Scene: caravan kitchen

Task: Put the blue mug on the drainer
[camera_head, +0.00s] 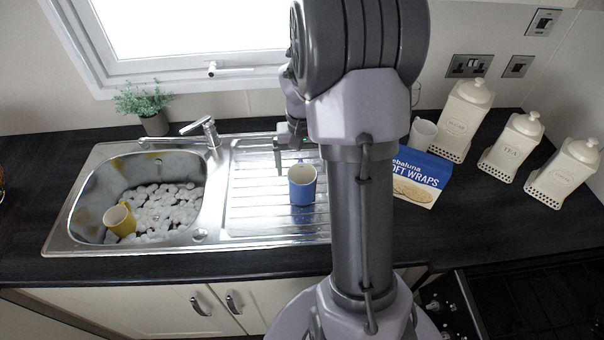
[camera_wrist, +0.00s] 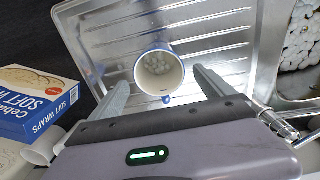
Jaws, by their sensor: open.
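The blue mug (camera_head: 302,184) stands upright on the ridged metal drainer (camera_head: 250,215), to the right of the sink bowl. In the wrist view the mug (camera_wrist: 160,74) is seen from above, with its white inside showing and its handle toward my gripper. My gripper (camera_wrist: 165,88) is open, its two fingers apart on either side of the view, with the mug between or just beyond their tips. No finger visibly touches it. In the head view my gripper (camera_head: 290,160) is partly hidden by my arm, above and behind the mug.
A yellow mug (camera_head: 120,219) lies among white foam in the sink bowl (camera_head: 85,215). The tap (camera_head: 205,130) stands behind. A blue wraps box (camera_head: 412,178), a white mug (camera_head: 422,134) and several cream canisters (camera_head: 512,145) are on the right. The dark counter in front is clear.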

